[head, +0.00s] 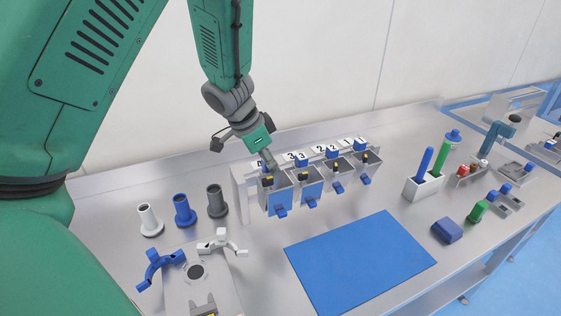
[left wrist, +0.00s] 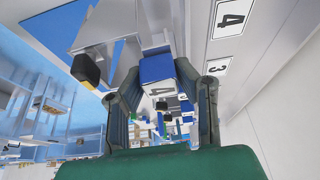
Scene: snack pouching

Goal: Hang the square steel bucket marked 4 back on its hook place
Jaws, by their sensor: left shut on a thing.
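The square steel bucket marked 4 (head: 277,198) is at the left end of the rack, in line with the other buckets. Its blue block with a white 4 label (left wrist: 157,72) sits between my left fingers in the left wrist view. My left gripper (head: 267,160) reaches down from above and is shut on this block. The rack (head: 240,190) carries a 4 plate (left wrist: 231,17) beside the bucket. Whether the bucket rests on its hook or hangs free just in front of it, I cannot tell. My right gripper is not in view.
Several similar steel buckets (head: 308,186) stand close on the right, under plates 3, 2 and 1. A blue mat (head: 360,262) lies clear in front. Upright cylinders (head: 184,211) and a fixture (head: 205,285) are at the left.

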